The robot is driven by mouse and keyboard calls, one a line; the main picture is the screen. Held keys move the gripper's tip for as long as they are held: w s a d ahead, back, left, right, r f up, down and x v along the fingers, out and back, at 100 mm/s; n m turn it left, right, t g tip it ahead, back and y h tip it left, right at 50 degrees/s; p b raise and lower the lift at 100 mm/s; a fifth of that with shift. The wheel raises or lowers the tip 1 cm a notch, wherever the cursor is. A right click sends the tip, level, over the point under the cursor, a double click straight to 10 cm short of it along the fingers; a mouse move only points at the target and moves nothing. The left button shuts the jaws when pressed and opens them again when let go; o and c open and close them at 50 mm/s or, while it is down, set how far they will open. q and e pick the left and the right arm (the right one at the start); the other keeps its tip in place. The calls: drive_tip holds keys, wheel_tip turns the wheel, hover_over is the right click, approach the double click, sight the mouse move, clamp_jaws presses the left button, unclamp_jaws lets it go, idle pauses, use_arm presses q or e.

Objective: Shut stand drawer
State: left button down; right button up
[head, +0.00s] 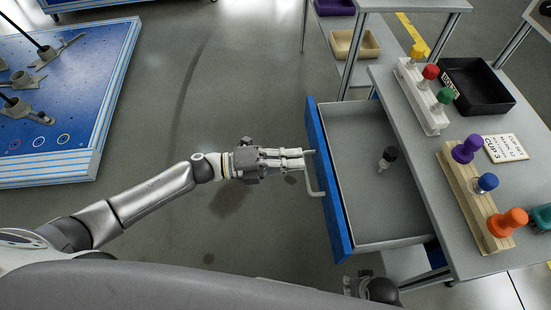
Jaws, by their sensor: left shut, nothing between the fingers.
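The stand drawer (372,220) is pulled out to the left from under the stand's grey top (455,125). It has a blue front panel (327,180) and a pale bar handle (311,186) on its outer face. A small black-topped peg (388,158) is inside the drawer. My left gripper (302,160) is shut and empty, with its fingertips at the far end of the handle; I cannot tell if they touch it. What looks like part of my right gripper (362,286) shows at the bottom edge, mostly cut off, so its fingers are unclear.
On the stand are a white rack (423,97) and a wooden rack (474,200) of coloured pegs, a black tray (477,86) and a label card (506,148). A blue platform (60,100) lies at the left. The floor left of the drawer is clear.

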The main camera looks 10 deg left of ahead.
sight(331, 156)
use_arm(q)
drive_tip(key=x, duration=0.6)
drive_tip(key=shift+w+d, duration=0.1)
drive_tip(key=shift+d, duration=0.3)
use_arm(e)
drive_tip(key=shift+d, duration=0.1)
